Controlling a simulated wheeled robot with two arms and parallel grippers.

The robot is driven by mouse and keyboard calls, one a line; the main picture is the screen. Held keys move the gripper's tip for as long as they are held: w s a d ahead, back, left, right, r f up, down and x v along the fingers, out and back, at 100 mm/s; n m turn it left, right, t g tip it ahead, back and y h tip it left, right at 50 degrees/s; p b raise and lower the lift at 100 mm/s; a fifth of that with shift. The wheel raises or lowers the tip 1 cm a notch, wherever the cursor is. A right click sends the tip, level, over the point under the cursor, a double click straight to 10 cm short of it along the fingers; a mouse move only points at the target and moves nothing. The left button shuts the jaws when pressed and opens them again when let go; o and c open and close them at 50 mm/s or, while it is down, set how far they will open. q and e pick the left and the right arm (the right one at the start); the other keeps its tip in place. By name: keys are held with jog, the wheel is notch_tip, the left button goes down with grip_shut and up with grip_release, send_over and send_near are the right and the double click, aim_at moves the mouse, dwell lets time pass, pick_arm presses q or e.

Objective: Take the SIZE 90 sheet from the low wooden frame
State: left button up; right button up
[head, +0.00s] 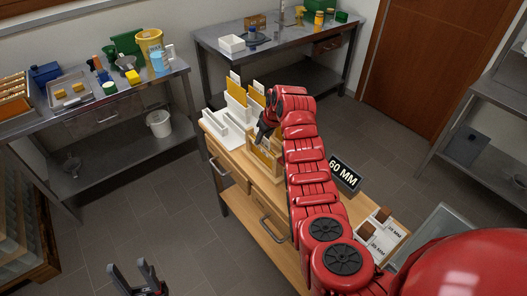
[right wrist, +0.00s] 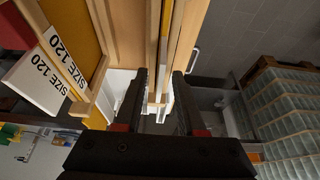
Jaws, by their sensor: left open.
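The low wooden frame (head: 262,164) stands on the wooden cabinet, partly hidden by my right arm. My right gripper (head: 263,134) is just above it, pointing down. In the right wrist view my right gripper (right wrist: 159,100) has its fingers apart, with thin upright edges of wood and sheet showing between and beyond them. I cannot tell whether they touch. No SIZE 90 label can be read. Sheets marked SIZE 120 (right wrist: 50,65) stand in a holder to the left in that view. My left gripper (head: 139,280) is open and empty, low over the floor.
A white tray (head: 215,130) and upright yellow and white sheets (head: 236,92) share the cabinet top. A black 60 MM sign (head: 343,174) is right of my arm. Metal tables (head: 110,110) with clutter stand behind.

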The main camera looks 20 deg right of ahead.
grip_shut()
dwell(1.2)
